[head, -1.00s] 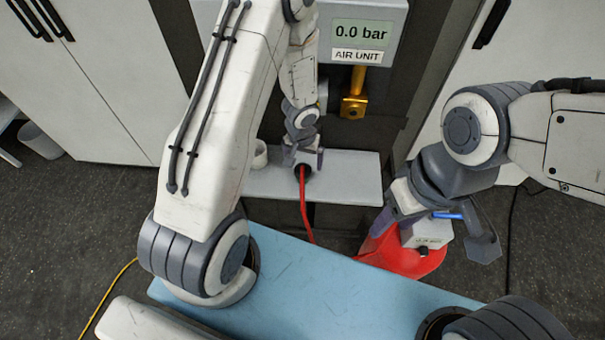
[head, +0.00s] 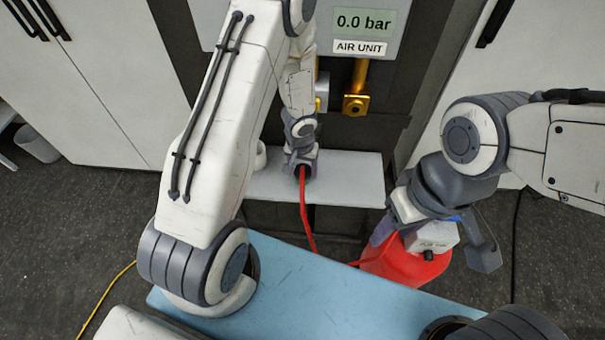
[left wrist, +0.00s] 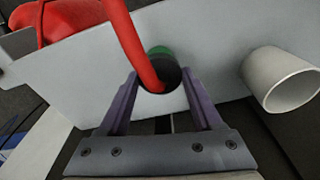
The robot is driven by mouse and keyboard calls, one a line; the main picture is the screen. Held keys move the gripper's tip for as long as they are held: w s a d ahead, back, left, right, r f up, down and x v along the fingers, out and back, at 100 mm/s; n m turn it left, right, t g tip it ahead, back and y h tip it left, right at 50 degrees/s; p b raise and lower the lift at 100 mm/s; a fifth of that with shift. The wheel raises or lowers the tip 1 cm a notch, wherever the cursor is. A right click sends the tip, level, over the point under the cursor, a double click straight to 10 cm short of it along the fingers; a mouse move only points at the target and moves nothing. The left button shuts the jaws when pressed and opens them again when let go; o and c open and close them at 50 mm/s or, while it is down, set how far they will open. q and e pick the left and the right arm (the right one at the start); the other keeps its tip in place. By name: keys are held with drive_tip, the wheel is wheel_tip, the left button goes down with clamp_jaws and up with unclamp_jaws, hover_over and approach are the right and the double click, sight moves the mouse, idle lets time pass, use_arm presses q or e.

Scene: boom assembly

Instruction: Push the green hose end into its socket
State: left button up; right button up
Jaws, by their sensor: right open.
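The red hose (head: 305,215) runs up from the bench to my left gripper (head: 301,170) at the grey shelf. In the left wrist view, the fingers of my left gripper (left wrist: 160,85) are closed on both sides of the dark collar of the hose end (left wrist: 168,76), and its green part (left wrist: 158,51) shows behind. A brass fitting (head: 355,103) hangs under the air unit, which reads 0.0 bar. I cannot tell which fitting is the green end's socket. My right gripper (head: 395,230) is open above a red body (head: 405,262). Its fingertips are mostly hidden.
The grey shelf (head: 345,175) is mostly bare. A white cup-like cylinder stands on it, clear in the left wrist view (left wrist: 282,80) beside the hose end. The blue bench top (head: 320,295) is clear in front.

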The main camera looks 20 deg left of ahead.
use_arm(q)
wheel_tip(320, 180, up, 5)
drive_tip(key=p, duration=0.5)
drive_tip(key=shift+d, duration=0.1)
drive_tip(key=s+d+r, duration=0.2)
drive_tip(key=d+r, duration=0.4)
drive_tip(key=d, duration=0.5)
drive_tip(key=shift+d, duration=0.2)
drive_tip(key=b, duration=0.4)
approach(304, 166)
drive_tip(key=s+f, duration=0.3)
drive_tip(key=s, duration=0.1)
drive_tip(key=shift+r+m, duration=0.15)
drive_tip(key=shift+m, duration=0.35)
